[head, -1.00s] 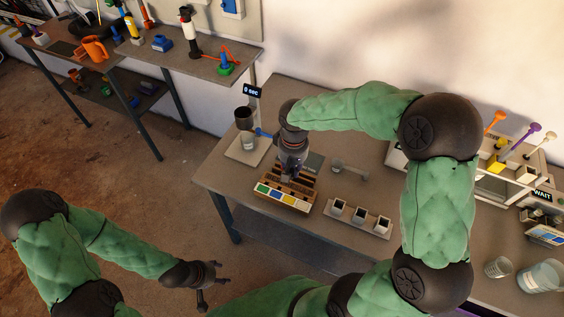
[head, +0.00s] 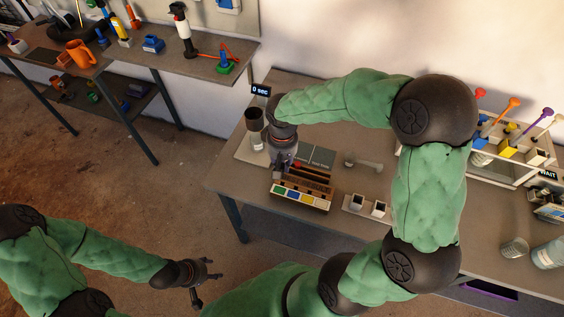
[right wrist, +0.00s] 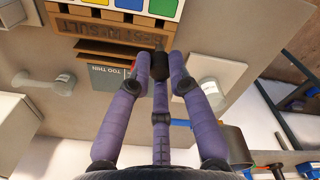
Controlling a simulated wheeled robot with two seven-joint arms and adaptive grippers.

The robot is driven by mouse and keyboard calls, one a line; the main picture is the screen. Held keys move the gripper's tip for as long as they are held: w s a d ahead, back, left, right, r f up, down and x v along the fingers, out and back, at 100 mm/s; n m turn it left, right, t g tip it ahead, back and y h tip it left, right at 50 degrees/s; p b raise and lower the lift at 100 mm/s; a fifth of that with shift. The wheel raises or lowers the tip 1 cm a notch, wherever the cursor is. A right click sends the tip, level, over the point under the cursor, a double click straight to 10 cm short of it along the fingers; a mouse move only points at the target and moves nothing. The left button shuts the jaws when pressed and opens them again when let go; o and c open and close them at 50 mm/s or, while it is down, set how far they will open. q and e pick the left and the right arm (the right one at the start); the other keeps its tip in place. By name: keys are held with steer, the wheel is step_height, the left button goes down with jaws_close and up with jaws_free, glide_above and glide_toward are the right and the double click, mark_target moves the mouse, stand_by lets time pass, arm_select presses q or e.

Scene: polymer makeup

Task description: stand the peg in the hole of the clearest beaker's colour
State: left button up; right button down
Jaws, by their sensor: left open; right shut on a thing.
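My right gripper (head: 283,162) is over the back left of a wooden block (head: 303,186) with a front row of green, yellow, blue and white squares. In the right wrist view its fingers (right wrist: 159,62) are shut on a small dark piece, probably the peg (right wrist: 158,47), mostly hidden between them. Lettering like "RESULT" shows on the block (right wrist: 105,30). I cannot see whether the peg touches the block. Two clear beakers, one small (head: 514,248) and one larger (head: 549,254), stand at right. My left gripper (head: 205,282) is open and empty.
A "0 sec" display (head: 261,90) is at the back left.

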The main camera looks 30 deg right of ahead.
steer(key=b, duration=0.4)
glide_above(282, 179)
steer(key=s, duration=0.2)
steer(key=shift+w+a+f, duration=0.1)
steer(key=shift+a+f, duration=0.1)
steer(key=shift+f, duration=1.25)
steer(key=shift+w+a+f, duration=0.1)
steer(key=shift+a+f, duration=0.1)
steer(key=shift+f, duration=1.2)
steer(key=shift+f+b, duration=1.35)
steer(key=shift+f, duration=0.6)
steer(key=c, duration=1.1)
jaws_free()
steer(key=shift+r, duration=0.15)
step_height(282, 179, up, 12)
steer(key=shift+f, duration=0.1)
